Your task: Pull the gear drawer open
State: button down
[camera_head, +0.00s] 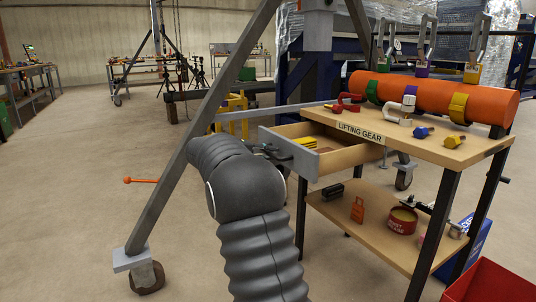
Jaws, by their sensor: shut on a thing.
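The gear drawer (345,158) is under the top of the wooden bench, beside the "LIFTING GEAR" label (360,133). It stands well out to the left, so its wooden inside shows. Its grey front panel (300,156) faces my arm. My gripper (272,150) is dark and sits at the outer face of that panel, shut on the drawer handle. The handle and fingertips are mostly hidden by the gripper and my arm. Yellow-orange things (306,142) lie in the drawer.
An orange pipe (440,95) with coloured clamps lies on the bench top (470,150), with shackles before it. The lower shelf (350,215) holds a red tin (402,221). A grey slanted leg (190,150) stands left of my arm. A red bin (490,285) is lower right.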

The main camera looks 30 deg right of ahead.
jog(key=c, duration=1.1)
grip_release()
jog(key=shift+c, duration=0.2)
jog(key=shift+a, duration=0.1)
jog(key=v, duration=1.2)
